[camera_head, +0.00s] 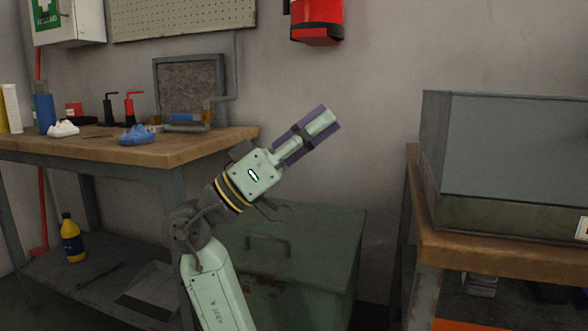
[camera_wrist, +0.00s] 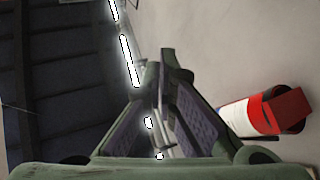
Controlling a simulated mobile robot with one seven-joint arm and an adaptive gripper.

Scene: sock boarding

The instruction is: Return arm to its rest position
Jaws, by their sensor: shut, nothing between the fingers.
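My gripper (camera_head: 324,121) is raised in the middle of the head view, pointing up and to the right, with dark purple pads along its fingers. It is apart from both benches, with bare wall behind it. In the wrist view my gripper (camera_wrist: 160,76) has its fingertips together and holds nothing. My forearm slants up from the bottom of the head view.
A wooden-topped workbench (camera_head: 180,151) on the left carries a blue sock-like item (camera_head: 137,135), a white one (camera_head: 63,129) and bottles. A green metal chest (camera_head: 320,235) stands behind my arm. A large grey box (camera_head: 500,150) sits on the right bench (camera_head: 470,255).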

